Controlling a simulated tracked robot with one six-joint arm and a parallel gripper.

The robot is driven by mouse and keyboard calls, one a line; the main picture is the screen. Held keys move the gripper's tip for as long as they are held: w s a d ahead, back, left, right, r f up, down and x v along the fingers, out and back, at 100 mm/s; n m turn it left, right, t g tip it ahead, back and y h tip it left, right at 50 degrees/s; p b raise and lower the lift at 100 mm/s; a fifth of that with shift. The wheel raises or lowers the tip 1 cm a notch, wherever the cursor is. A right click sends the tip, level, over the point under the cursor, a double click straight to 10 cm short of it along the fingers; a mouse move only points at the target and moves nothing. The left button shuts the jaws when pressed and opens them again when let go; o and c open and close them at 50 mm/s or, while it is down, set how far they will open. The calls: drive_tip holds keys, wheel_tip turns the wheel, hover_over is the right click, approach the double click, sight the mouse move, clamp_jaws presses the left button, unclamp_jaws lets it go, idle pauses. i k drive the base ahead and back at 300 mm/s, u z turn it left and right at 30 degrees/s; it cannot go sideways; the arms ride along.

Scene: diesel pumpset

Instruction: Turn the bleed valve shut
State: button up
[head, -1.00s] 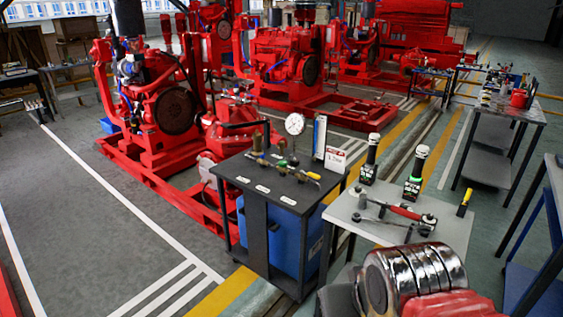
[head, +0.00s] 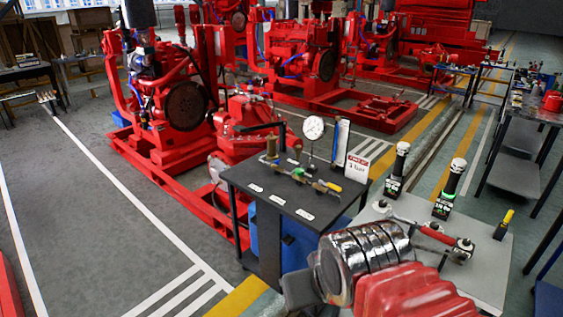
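A brass pipe assembly (head: 298,172) with small valves lies along the black-topped bench (head: 262,202). A yellow lever handle (head: 329,187) sits at its right end, pointing along the pipe. A round white gauge (head: 314,128) stands on a stem behind it. I cannot tell for sure which fitting is the bleed valve or how far it is turned. My arm, with silver rings and a red section, crosses the lower right in front of the bench. My gripper's fingers are not in view.
A grey-topped table (head: 480,276) right of the bench holds a red-handled tool (head: 433,234) and black bottle-like devices (head: 448,190). A small sign (head: 356,169) stands at the bench's right edge. Red pumpsets (head: 175,105) stand behind. The floor to the left is clear.

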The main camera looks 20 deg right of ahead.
sight(299, 171)
drive_tip(key=z, duration=0.05)
drive_tip(key=i, duration=1.4)
drive_tip(key=z, duration=0.65)
